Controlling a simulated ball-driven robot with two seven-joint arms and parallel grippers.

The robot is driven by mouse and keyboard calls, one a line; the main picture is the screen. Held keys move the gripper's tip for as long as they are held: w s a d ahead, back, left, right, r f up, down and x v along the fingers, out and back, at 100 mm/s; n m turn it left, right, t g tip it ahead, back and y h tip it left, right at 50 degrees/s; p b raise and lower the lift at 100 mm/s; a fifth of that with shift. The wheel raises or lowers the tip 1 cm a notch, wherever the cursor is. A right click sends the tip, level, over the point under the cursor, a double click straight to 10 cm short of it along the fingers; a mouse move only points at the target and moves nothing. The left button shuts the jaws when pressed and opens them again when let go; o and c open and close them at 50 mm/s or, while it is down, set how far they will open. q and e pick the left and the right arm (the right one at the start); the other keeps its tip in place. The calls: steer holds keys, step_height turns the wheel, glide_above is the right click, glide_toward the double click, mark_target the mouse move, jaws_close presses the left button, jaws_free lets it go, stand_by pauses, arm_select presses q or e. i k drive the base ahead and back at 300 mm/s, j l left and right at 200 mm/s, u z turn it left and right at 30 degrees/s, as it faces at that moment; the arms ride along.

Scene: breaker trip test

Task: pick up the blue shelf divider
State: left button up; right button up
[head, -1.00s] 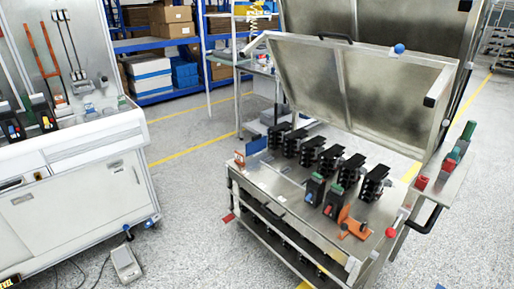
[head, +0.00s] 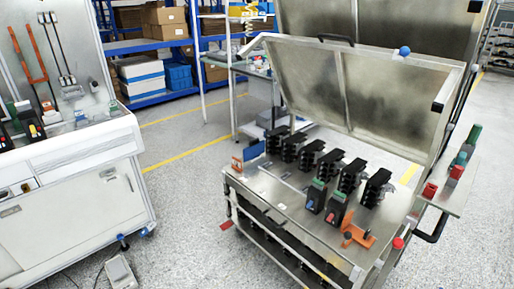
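A small flat blue panel (head: 253,150), which may be the blue shelf divider, stands upright at the far left corner of the metal cart top (head: 285,199). It is next to a small orange-red piece (head: 237,163) and left of a row of black breaker units (head: 311,154). Its lower edge is hard to make out at this size. Neither of my grippers is in view.
The cart's hinged metal lid (head: 385,95) is raised. A side shelf (head: 452,190) with red and green parts and a black handle juts out right. A white workbench (head: 75,205) stands left, with a pedal (head: 120,270) on the floor. Open floor lies between bench and cart.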

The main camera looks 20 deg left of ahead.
mark_target(256, 148)
steer(key=i+j+z, duration=0.1)
steer(key=j, duration=0.25)
steer(key=i+j+z, duration=0.1)
steer(key=i+j, duration=0.4)
steer(key=j, duration=0.2)
steer(key=i+j+z, duration=0.15)
steer(key=j, duration=0.2)
steer(key=i+j+z, duration=0.1)
steer(key=j, duration=0.25)
steer(key=i+j+z, duration=0.1)
steer(key=i+j, duration=0.15)
steer(key=j, duration=0.15)
steer(key=i+j+z, duration=0.1)
steer(key=j, duration=0.3)
